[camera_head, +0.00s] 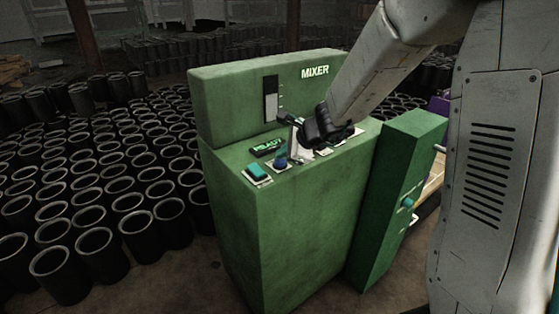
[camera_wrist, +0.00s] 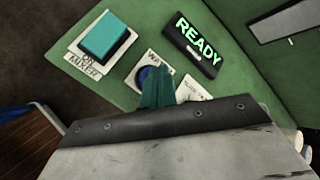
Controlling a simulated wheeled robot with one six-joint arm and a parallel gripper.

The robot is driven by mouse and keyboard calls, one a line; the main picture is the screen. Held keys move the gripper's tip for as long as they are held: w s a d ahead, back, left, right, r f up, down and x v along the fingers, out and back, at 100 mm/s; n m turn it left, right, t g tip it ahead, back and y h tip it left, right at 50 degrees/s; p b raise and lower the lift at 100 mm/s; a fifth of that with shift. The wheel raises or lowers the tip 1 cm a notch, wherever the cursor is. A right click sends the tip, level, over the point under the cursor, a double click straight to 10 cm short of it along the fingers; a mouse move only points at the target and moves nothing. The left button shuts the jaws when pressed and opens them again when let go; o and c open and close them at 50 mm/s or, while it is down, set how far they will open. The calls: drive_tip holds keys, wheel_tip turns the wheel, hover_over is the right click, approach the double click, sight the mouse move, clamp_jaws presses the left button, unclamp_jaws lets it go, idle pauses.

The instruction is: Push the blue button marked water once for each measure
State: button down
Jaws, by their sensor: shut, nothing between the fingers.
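The blue button (camera_wrist: 147,76) sits on a white plate whose label shows only "WA"; the rest is hidden by my gripper. In the head view the blue button (camera_head: 281,162) is on top of the green mixer (camera_head: 290,220), near its front edge. My gripper (camera_wrist: 157,72) is shut and empty. Its teal fingertips overlap the right part of the blue button in the wrist view. I cannot tell whether they touch it. In the head view the fingers are hard to make out around the button.
A teal button (camera_wrist: 104,38) marked "ON MIXER" is left of the blue one. A display (camera_wrist: 198,42) reads "READY" in green. Another white label plate (camera_wrist: 190,88) is partly hidden by my gripper. Many black sleeves (camera_head: 96,240) stand on the floor at left.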

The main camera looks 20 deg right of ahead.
sight(284, 161)
drive_tip(key=shift+r, duration=0.6)
drive_tip(key=shift+r, duration=2.5)
idle(0.5)
wheel_tip(284, 161, up, 4)
drive_tip(key=shift+f, duration=0.1)
drive_tip(key=shift+f, duration=0.1)
drive_tip(key=shift+f, duration=4.35)
